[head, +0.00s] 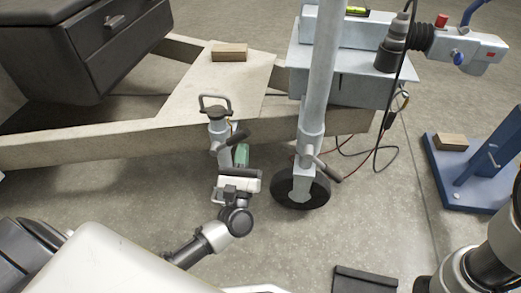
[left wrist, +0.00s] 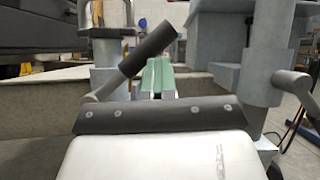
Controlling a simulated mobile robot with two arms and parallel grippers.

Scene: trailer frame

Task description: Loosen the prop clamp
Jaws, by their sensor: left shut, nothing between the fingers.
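The prop (head: 218,128) is a grey post with a looped handle on top, standing against the trailer frame. Its clamp lever (head: 240,135) has a dark grip and points up to the right. In the left wrist view the lever's dark grip (left wrist: 148,50) slants across, in front of the finger area. My left gripper (head: 241,156) has green fingers, just below and beside the lever. The fingers (left wrist: 157,77) are shut with nothing between them. I cannot tell whether they touch the lever. My right gripper is not seen; only part of my right arm shows at bottom right.
The jockey wheel post (head: 319,85) stands to the right, its wheel (head: 300,190) on the floor and its own side handle (head: 325,168) low down. A wood block (head: 229,52) lies on the frame's plate. A blue stand (head: 470,180) is at far right. Cables hang behind the wheel.

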